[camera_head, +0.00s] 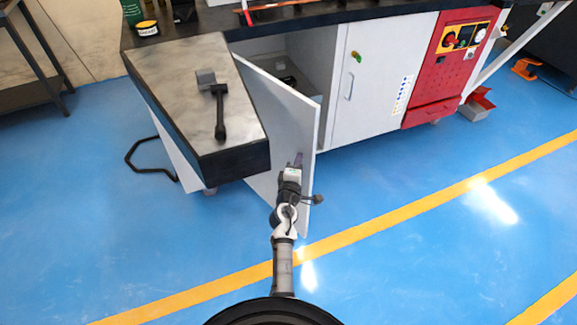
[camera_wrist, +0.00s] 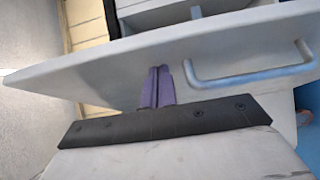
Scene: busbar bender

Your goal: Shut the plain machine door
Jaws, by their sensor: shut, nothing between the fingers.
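The plain machine door (camera_head: 283,112) is a light grey panel. It stands open, swung out from the cabinet beside the grey worktop arm. Its face fills the middle of the wrist view (camera_wrist: 110,75), with a bar handle (camera_wrist: 250,78) on it. My gripper (camera_head: 298,159) is in front of this outer face, near the door's free edge. In the wrist view its purple fingers (camera_wrist: 157,70) are shut together and empty, pointing at the panel left of the handle. I cannot tell whether the fingertips touch it.
The open cabinet bay (camera_head: 303,50) is behind the door. A second white door (camera_head: 372,85) with a handle and keys is shut, next to a red control panel (camera_head: 452,65). The worktop arm (camera_head: 190,85) overhangs at left. Blue floor is free to the right.

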